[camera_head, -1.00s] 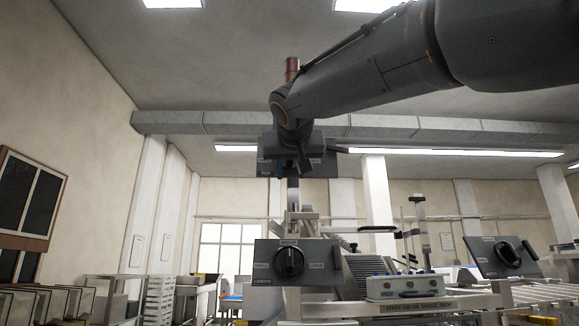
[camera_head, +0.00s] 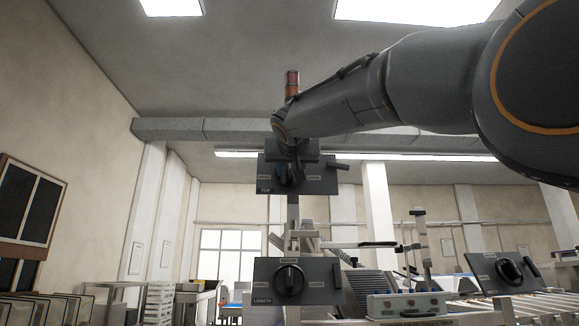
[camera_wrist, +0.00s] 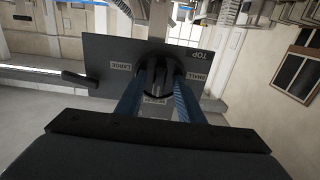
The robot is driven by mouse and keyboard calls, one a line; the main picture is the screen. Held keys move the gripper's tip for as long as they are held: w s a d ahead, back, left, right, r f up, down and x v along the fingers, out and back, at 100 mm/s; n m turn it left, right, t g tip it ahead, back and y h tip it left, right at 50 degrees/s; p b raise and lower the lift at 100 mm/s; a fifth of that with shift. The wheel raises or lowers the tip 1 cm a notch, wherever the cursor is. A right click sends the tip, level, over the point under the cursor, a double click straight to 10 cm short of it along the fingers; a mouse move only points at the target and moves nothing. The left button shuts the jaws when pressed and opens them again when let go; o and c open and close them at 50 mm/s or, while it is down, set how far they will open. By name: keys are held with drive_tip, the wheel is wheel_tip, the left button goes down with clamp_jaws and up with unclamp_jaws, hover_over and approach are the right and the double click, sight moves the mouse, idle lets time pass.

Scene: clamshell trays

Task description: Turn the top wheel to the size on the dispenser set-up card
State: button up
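The top wheel (camera_head: 291,174) is a dark knob on a grey panel (camera_head: 318,186) marked TOP, with small size labels around it. In the wrist view the panel (camera_wrist: 100,48) is upside down, with LARGE on the left, SMALL on the right and a label partly hidden between my fingers. My gripper (camera_wrist: 160,82) has its two blue fingers apart, one on each side of the black knob's bar; I cannot tell whether they touch it. In the head view my gripper (camera_head: 290,158) is at the knob, partly hidden by my arm. I cannot make out a readable set-up card.
Below is a similar panel marked LENGTH (camera_head: 265,290), its knob upright. Another knob panel (camera_head: 485,272) stands at the right. A box with several toggles (camera_head: 405,304) and a metal frame stand between them. Wall papers (camera_head: 138,250) are unreadable.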

clamp_jaws()
drive_tip(key=shift+n, duration=0.3)
drive_tip(key=n, duration=0.8)
drive_tip(key=shift+d+r, duration=0.1)
drive_tip(key=n+p, duration=0.1)
drive_tip(key=n, duration=0.3)
drive_tip(key=shift+r+n+p, duration=0.1)
drive_tip(key=shift+n+p, duration=1.05)
drive_tip(key=shift+n, duration=1.35)
